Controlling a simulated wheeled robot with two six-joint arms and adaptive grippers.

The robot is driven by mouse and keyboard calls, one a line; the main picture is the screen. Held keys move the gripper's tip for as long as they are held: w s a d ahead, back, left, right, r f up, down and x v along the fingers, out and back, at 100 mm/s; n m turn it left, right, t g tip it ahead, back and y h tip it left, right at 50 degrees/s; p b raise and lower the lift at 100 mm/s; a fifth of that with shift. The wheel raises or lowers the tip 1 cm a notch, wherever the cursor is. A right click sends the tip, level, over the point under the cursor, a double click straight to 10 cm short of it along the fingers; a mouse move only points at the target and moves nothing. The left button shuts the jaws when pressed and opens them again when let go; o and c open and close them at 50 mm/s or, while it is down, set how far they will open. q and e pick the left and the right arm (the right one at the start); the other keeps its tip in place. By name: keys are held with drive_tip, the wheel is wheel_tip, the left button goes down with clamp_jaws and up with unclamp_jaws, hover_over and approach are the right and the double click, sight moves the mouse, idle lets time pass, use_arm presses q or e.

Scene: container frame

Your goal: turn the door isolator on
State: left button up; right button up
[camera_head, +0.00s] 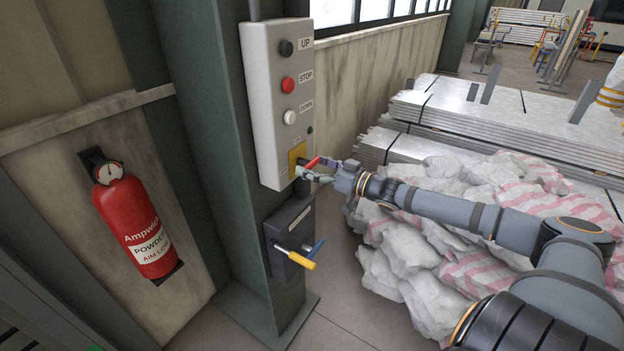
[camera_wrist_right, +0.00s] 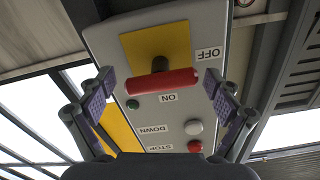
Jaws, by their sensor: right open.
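The door isolator is a red bar handle (camera_head: 312,162) on a yellow plate (camera_head: 297,158) at the bottom of the grey control box (camera_head: 266,110). In the right wrist view the red handle (camera_wrist_right: 161,83) lies crosswise, with the OFF label (camera_wrist_right: 208,53) to the side and the ON label (camera_wrist_right: 168,97) across from the bar. My right gripper (camera_head: 318,171) is at the handle in the head view. In the wrist view its open fingers (camera_wrist_right: 163,88) stand one on each side of the bar, with gaps at both ends. My left gripper is out of view.
UP (camera_head: 286,48), STOP (camera_head: 288,84) and DOWN (camera_head: 290,117) buttons sit above the isolator. A dark box with a yellow lever (camera_head: 301,261) is below it. A fire extinguisher (camera_head: 137,222) hangs at left. White sacks (camera_head: 440,240) and stacked panels (camera_head: 450,110) lie at right.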

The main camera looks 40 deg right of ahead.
drive_tip(key=shift+w, duration=0.1)
drive_tip(key=shift+r, duration=0.1)
drive_tip(key=c, duration=1.1)
drive_tip(key=shift+c, duration=0.3)
